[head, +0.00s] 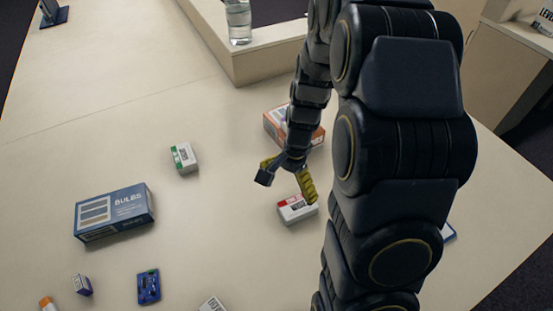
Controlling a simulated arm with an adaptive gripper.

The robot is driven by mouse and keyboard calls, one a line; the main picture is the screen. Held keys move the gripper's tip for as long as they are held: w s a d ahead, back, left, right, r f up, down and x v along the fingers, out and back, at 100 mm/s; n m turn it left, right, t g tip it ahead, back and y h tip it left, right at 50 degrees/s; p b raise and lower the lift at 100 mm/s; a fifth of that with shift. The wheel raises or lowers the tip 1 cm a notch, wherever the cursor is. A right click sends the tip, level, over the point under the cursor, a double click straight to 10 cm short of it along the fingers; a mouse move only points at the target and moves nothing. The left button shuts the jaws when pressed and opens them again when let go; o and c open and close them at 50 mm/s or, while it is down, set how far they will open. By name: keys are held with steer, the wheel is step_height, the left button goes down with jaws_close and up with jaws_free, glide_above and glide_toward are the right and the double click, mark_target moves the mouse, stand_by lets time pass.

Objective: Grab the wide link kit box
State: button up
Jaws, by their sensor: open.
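I cannot read a "link kit" label on any box, so I cannot tell for sure which one is the wide link kit box. My gripper (288,188) is open, with yellow fingers spread above the table. Its right finger reaches down to a white and red box (293,211) and overlaps it in the picture; I cannot tell whether they touch. An orange box (274,125) with a pale label lies just behind my gripper, partly hidden by my arm.
A blue BULBS box (118,214) lies left on the table (210,260). A small white and green box (184,158) lies nearer my gripper. Several small items lie at the front. A clear container (238,22) stands behind.

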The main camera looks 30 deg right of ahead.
mark_target(299, 205)
steer(key=d+f+m, duration=0.1)
steer(key=f, duration=0.1)
steer(key=d+f+m, duration=0.2)
steer(key=f, duration=0.1)
steer(key=w+d+f+m, duration=0.1)
steer(key=d+f, duration=0.1)
steer(key=shift+w+d+f, duration=0.1)
steer(key=shift+f, duration=0.05)
steer(key=shift+f+m, duration=0.3)
steer(key=f, duration=0.5)
steer(key=a+f, duration=0.1)
steer(key=f, duration=0.1)
steer(key=shift+f, duration=0.2)
steer(key=c, duration=1.2)
